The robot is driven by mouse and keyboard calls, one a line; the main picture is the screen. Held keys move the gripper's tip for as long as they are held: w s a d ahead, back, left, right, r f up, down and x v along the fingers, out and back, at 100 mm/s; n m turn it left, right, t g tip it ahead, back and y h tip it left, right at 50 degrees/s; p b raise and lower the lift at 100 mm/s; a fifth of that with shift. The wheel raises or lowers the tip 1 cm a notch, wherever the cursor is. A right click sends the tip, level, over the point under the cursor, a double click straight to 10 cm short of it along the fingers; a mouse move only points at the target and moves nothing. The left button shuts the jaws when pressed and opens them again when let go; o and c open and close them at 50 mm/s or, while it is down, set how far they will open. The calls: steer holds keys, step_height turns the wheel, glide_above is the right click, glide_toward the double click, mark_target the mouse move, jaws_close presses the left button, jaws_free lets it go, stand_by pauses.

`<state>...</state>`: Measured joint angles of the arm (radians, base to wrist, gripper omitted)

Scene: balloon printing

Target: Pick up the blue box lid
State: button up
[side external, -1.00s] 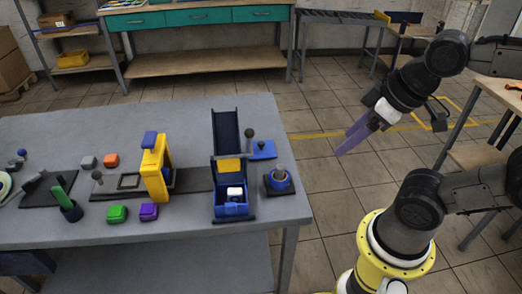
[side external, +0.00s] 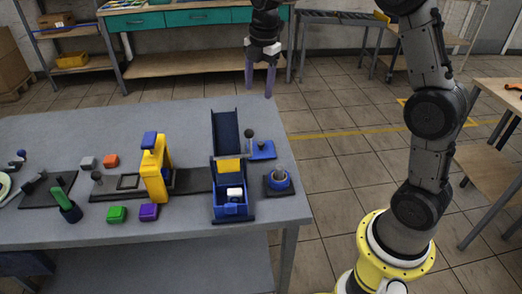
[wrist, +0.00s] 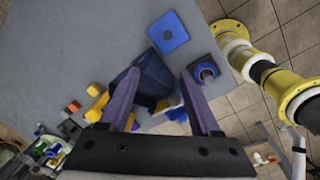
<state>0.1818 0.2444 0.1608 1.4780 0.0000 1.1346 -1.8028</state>
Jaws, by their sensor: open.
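A flat blue square (side external: 264,152) lies on the grey table near its right edge, behind the blue ring-shaped holder; it looks like the blue box lid. In the wrist view the lid (wrist: 168,33) has a small dark round spot at its middle. A blue box (side external: 231,206) with a white item in it stands open at the foot of a tall dark blue chute. My gripper (side external: 260,88) hangs high above the table's back right area with fingers apart and empty. In the wrist view its fingertips (wrist: 160,75) point down, and the lid lies beyond them, apart from them.
The dark chute (side external: 226,135) rises close to the lid's left. The blue ring-shaped holder (side external: 279,181) stands in front of the lid. A yellow press (side external: 155,170) and green (side external: 117,214) and purple (side external: 149,211) blocks are further left. The table behind the lid is clear.

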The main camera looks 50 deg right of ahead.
steer(key=g, duration=0.1)
glide_above(261, 143)
step_height(261, 143, down, 7)
steer(key=shift+m, duration=0.3)
step_height(261, 143, down, 7)
steer(key=shift+w+f, duration=0.1)
steer(key=shift+f, duration=3.1)
jaws_close()
